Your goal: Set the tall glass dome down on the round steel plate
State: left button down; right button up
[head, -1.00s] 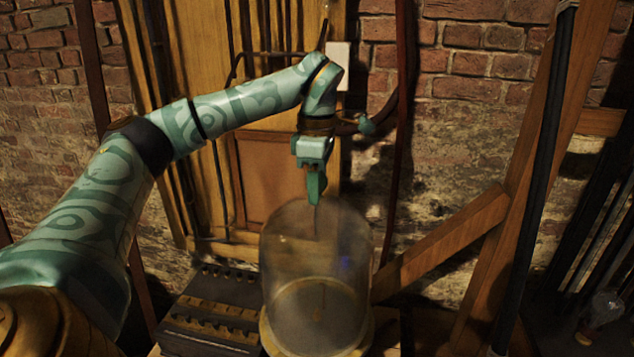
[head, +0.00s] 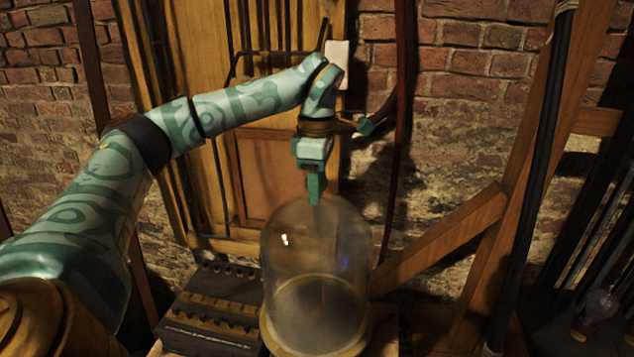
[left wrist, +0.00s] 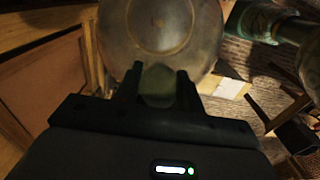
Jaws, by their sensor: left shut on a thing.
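The tall glass dome (head: 340,245) is upright in the middle of the head view. My left gripper (head: 314,195) points down at its top. In the left wrist view, the two fingers (left wrist: 158,88) are shut on the pale knob on top of the dome (left wrist: 205,45). A round greyish plate (head: 318,312) shows through the glass low in the dome, with a yellowish rim around the dome's foot. I cannot tell whether the dome's lower edge touches the plate. My right gripper is not in view.
A dark box with brass strips (head: 215,310) stands close to the left of the dome. A slanting wooden brace (head: 440,240) is to the right. A wooden cabinet (head: 270,165) and a brick wall are behind. A small glass bulb (head: 600,305) is at the far right.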

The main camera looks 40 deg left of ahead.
pick_arm(q)
jog(key=shift+f, duration=0.35)
dwell(1.0)
jog(key=c, duration=0.8)
grip_release()
jog(key=shift+d, duration=0.1)
jog(key=shift+s+f, duration=0.1)
jog(key=shift+f, duration=0.15)
notch_tip(320, 180, up, 17)
jog(key=p, duration=0.2)
jog(key=shift+f+p, duration=0.15)
jog(key=shift+p, duration=0.2)
jog(key=shift+f, duration=0.1)
